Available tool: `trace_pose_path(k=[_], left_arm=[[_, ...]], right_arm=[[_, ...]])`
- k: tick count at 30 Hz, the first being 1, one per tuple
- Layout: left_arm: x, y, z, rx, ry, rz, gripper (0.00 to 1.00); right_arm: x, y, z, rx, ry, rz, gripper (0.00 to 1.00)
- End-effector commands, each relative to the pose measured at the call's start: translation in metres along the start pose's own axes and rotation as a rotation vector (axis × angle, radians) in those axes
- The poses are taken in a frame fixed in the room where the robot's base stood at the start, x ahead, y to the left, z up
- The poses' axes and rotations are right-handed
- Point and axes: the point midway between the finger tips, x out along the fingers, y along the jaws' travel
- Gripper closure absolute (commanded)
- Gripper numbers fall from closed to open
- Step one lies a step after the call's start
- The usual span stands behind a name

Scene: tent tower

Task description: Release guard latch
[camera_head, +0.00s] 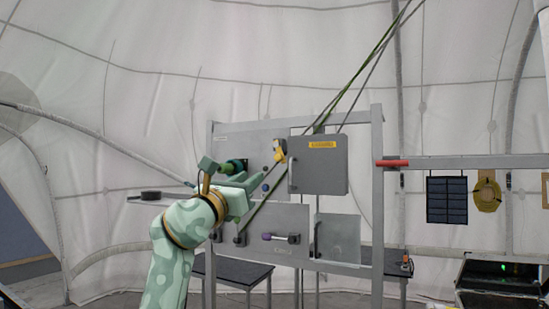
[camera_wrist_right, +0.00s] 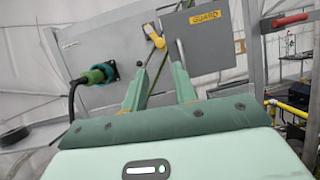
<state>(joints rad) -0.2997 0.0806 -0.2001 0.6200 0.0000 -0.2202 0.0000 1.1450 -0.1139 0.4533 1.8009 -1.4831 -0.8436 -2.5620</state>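The grey guard box (camera_head: 320,165) with a yellow label is mounted on the upper right of the panel frame. It also shows in the right wrist view, its label reading GUARD (camera_wrist_right: 206,17). A yellow latch handle (camera_head: 279,150) sits at the guard's left edge, and it shows in the wrist view (camera_wrist_right: 155,38) beyond my fingertips. My right gripper (camera_head: 250,187) is below and left of the latch. In the wrist view its fingers (camera_wrist_right: 160,71) are apart with nothing held between them, and the latch is clear of them. My left gripper is not in view.
A green connector (camera_head: 233,166) with a black cable sits left of the guard. A purple-ended handle (camera_head: 280,238) is lower on the panel. Green straps run diagonally across the frame. A red bar end (camera_head: 392,163) projects right of it. Dark tables stand below.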

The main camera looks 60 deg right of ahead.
Motion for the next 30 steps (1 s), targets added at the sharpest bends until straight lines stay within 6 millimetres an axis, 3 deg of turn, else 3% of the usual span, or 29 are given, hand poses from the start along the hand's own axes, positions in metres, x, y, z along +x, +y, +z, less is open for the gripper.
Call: trace_pose_path(k=[9, 15, 21, 28, 30], left_arm=[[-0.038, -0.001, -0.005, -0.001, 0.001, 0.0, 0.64], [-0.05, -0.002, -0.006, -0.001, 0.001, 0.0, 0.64], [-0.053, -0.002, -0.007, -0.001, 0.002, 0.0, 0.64], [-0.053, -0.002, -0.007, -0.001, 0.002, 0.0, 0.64], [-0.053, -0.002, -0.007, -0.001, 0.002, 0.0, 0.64]], right_arm=[[0.084, 0.0, 0.005, 0.002, 0.0, 0.0, 0.72], [0.116, 0.001, 0.003, 0.002, 0.0, 0.002, 0.72], [0.128, 0.001, 0.001, 0.002, -0.001, 0.003, 0.72], [0.128, 0.001, 0.0, 0.003, -0.001, 0.003, 0.72], [0.128, 0.001, 0.0, 0.003, -0.001, 0.003, 0.89]])
